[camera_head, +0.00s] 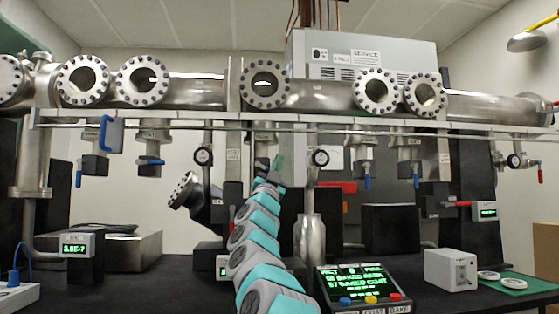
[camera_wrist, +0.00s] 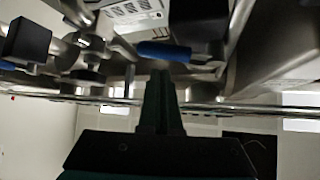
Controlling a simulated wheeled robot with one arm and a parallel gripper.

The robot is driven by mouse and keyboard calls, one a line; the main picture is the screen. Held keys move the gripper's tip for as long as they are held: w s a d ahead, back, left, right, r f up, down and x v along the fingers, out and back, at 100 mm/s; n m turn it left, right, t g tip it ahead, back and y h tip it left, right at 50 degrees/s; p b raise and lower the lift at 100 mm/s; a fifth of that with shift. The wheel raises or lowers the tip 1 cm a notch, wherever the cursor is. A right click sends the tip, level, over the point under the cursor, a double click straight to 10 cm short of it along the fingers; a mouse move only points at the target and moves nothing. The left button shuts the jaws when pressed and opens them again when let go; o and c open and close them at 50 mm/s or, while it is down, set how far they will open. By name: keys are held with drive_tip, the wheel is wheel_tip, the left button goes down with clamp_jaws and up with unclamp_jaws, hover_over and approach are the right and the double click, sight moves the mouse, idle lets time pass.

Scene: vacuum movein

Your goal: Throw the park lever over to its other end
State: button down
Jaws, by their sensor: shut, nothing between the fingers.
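No label that I can read tells which handle is the park lever. A blue lever (camera_head: 105,133) stands at a small grey plate on the front rail, at the left in the head view. Several valves under the pipe also carry blue handles, such as one (camera_head: 149,161) to its right. My gripper (camera_head: 275,166) is raised just under the rail at mid-picture. In the wrist view its fingers (camera_wrist: 160,75) are together and empty. A blue handle (camera_wrist: 163,50) lies just beyond the fingertips there; I cannot tell whether they touch.
The front rail (camera_head: 400,130) runs across above my gripper, under the flanged steel pipe (camera_head: 205,92). A steel bottle (camera_head: 309,240) stands right of my arm. A control panel (camera_head: 361,284) and a grey box (camera_head: 450,269) stand on the black bench. Gauges hang nearby.

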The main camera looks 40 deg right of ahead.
drive_tip(key=shift+w+a+f, duration=0.15)
drive_tip(key=shift+w+f, duration=0.05)
drive_tip(key=shift+f, duration=0.3)
drive_tip(key=shift+w+a+f, duration=0.1)
drive_tip(key=shift+w+f, duration=0.1)
drive_tip(key=shift+f, duration=0.3)
drive_tip(key=shift+a+m+g, duration=0.1)
drive_tip(key=shift+m+g, duration=0.2)
drive_tip(key=shift+g, duration=0.1)
